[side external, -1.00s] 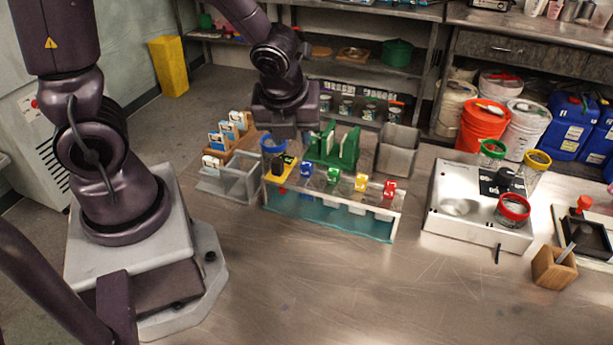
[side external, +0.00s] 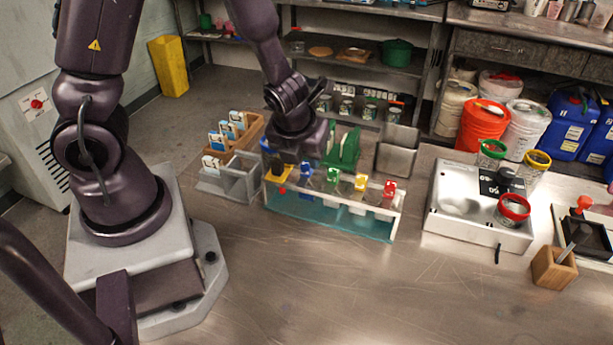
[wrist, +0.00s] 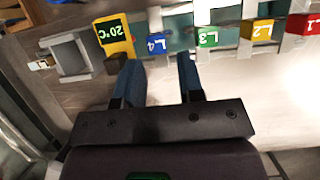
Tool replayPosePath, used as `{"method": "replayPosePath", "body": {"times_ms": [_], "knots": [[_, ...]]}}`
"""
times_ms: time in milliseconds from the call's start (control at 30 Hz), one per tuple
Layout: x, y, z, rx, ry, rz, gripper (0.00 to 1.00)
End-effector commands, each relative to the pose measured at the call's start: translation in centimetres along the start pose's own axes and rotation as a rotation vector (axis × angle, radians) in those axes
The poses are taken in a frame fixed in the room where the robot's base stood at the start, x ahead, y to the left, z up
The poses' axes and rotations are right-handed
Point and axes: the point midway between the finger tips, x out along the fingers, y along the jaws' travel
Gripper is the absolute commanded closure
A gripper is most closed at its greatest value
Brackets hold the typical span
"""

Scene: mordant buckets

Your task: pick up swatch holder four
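Swatch holder four is the blue clip marked L4 (wrist: 158,43) in the wrist view. It sits on the clear bath rack, and its blue top (side external: 306,172) shows just below my gripper in the side view. My gripper (wrist: 159,60) has its two blue fingers apart with nothing between them. In the wrist view L4 lies just beyond the fingertips, within the gap between them. The side view shows my gripper low over the left part of the rack, with its fingers mostly hidden.
A yellow 20°C thermometer (wrist: 114,34) stands close left of L4. Green L3 (wrist: 208,38), yellow L2 (wrist: 262,30) and red L1 (wrist: 303,23) follow to the right. The teal bath (side external: 320,219) has a green rack (side external: 350,148) behind it.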

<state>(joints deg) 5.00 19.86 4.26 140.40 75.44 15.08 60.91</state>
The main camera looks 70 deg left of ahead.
Motion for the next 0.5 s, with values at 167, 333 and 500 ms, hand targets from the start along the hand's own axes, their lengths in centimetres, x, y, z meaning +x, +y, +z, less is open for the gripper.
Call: {"method": "replayPosePath", "body": {"times_ms": [167, 333, 500], "knots": [[0.8, 0.1, 0.1, 0.001, 0.000, 0.001, 0.65], [2.2, 0.3, 0.2, 0.001, 0.000, 0.003, 0.65], [3.7, 0.5, 0.3, -0.001, 0.003, 0.006, 0.65]]}}
